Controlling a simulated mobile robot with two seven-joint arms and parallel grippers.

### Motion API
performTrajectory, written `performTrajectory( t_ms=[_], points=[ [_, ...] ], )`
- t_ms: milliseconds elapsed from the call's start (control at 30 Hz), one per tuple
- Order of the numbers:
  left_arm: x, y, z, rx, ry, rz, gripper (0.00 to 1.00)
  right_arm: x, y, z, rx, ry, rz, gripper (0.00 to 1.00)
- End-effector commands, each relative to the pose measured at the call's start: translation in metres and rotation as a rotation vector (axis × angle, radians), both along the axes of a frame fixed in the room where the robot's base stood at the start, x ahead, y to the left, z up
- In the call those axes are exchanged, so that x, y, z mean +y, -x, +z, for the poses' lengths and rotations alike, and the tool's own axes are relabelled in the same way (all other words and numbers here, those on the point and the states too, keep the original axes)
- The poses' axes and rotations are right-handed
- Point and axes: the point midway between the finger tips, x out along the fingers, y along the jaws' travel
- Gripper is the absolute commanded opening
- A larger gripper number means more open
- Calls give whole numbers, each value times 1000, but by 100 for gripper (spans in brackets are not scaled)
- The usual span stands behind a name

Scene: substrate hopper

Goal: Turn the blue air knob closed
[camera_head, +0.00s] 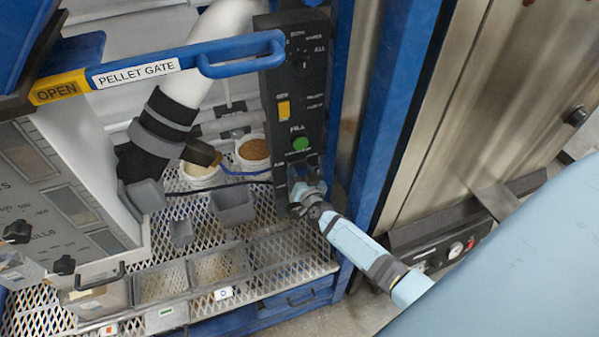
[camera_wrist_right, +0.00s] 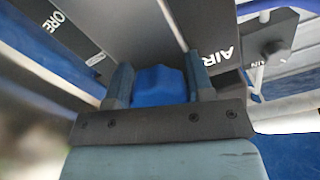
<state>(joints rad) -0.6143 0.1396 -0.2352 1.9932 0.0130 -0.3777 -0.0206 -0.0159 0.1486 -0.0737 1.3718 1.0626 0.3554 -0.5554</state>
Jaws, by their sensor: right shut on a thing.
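My right gripper (camera_head: 303,191) is at the lower end of the black control panel (camera_head: 296,80), below the green button. In the right wrist view the blue air knob (camera_wrist_right: 160,84) sits between the two fingers of my right gripper (camera_wrist_right: 159,82), which is shut on it. The word AIR is on the dark panel just right of the knob. In the head view the knob is hidden by the gripper, so its angle cannot be told there. My left gripper is not in view.
A blue pellet gate handle (camera_head: 243,52) marked OPEN crosses the upper left. A green button (camera_head: 300,143) and a yellow switch (camera_head: 284,109) are above my right gripper. A blue post (camera_head: 387,110) stands close on the right. Grey bins (camera_head: 234,208) and cups stand on the mesh shelf at left.

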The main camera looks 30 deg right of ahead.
Motion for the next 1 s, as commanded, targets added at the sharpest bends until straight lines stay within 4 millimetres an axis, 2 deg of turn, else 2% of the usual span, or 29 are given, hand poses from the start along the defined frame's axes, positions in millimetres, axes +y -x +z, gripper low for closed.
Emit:
performTrajectory(
  t_ms=[700,1000],
  points=[
    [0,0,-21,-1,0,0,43,-1,1,-4,-158,-658,0,24],
    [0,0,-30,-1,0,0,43,-1,1,-4,-211,-880,-1,24]
  ],
)
